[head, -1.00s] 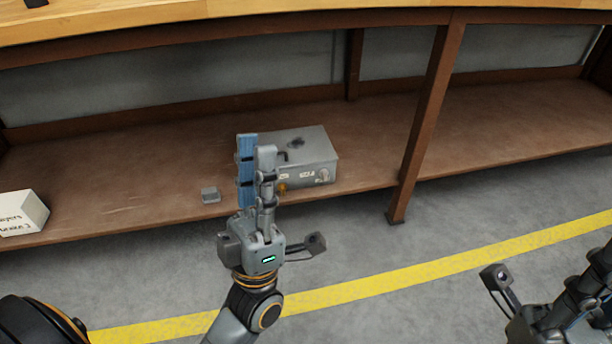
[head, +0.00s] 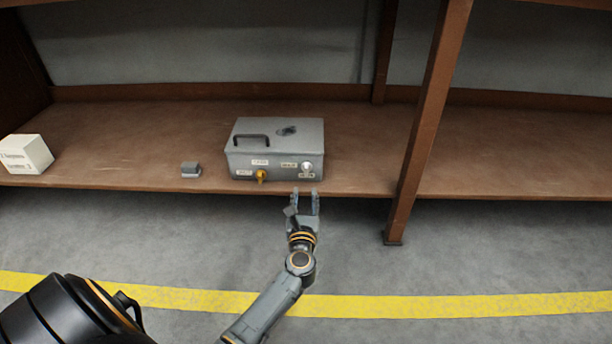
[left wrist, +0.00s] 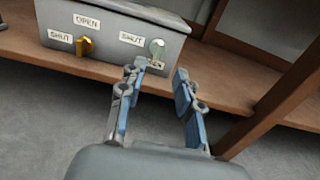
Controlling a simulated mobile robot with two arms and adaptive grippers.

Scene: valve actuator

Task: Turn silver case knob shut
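The silver-grey case (head: 275,150) sits on the brown shelf, and its front also shows in the left wrist view (left wrist: 115,35). The silver knob (head: 307,167) is on the right of its front face; in the left wrist view the knob (left wrist: 156,48) has a "SHUT" label to its left and a partly hidden label below. A yellow knob (head: 261,175) is on the left, with "SHUT" and "OPEN" labels. My left gripper (head: 305,193) is just in front of and below the silver knob, fingers apart and empty (left wrist: 162,82). My right gripper is out of view.
A small grey block (head: 190,169) lies left of the case. A white labelled box (head: 26,154) stands at the far left of the shelf. A brown post (head: 425,125) rises right of the case. The shelf's front edge runs below the case.

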